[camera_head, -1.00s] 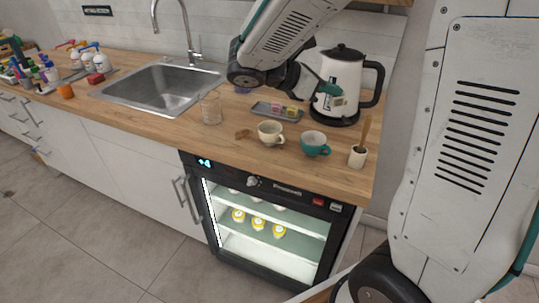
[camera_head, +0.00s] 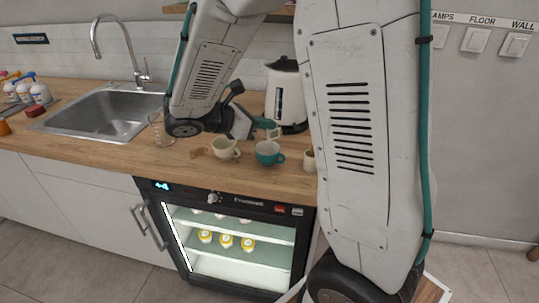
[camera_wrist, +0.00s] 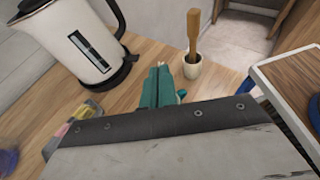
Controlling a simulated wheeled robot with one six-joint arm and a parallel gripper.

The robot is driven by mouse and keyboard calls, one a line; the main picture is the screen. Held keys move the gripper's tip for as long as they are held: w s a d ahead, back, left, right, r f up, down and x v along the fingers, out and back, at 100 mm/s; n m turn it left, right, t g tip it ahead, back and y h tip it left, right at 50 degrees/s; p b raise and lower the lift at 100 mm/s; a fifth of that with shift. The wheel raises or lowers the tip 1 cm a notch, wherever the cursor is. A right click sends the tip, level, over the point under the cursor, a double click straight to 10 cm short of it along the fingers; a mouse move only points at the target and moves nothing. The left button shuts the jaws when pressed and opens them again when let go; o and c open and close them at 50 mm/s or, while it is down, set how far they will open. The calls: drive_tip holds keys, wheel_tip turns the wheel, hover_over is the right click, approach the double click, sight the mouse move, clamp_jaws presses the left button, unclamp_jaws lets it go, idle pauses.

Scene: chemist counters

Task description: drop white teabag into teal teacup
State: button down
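The teal teacup (camera_head: 269,154) stands upright on the wooden counter, right of a cream cup (camera_head: 225,148). My gripper (camera_head: 268,129) has teal fingers and hangs just above the teal teacup, pointing down toward it. The inside of the teal teacup is hard to see.
A white kettle (camera_head: 287,90) stands behind the cups. A small pot with a wooden tool (camera_wrist: 192,65) is right of the teacup. A tray (camera_wrist: 88,109) with coloured teabags lies left in the wrist view. A glass (camera_head: 161,131) and a sink (camera_head: 105,113) are further left.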

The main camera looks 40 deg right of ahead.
drive_tip(key=c, duration=1.6)
unclamp_jaws()
drive_tip(key=shift+a, duration=0.1)
drive_tip(key=v, duration=0.7)
drive_tip(key=shift+w+a+r, duration=0.1)
drive_tip(key=shift+a, duration=0.2)
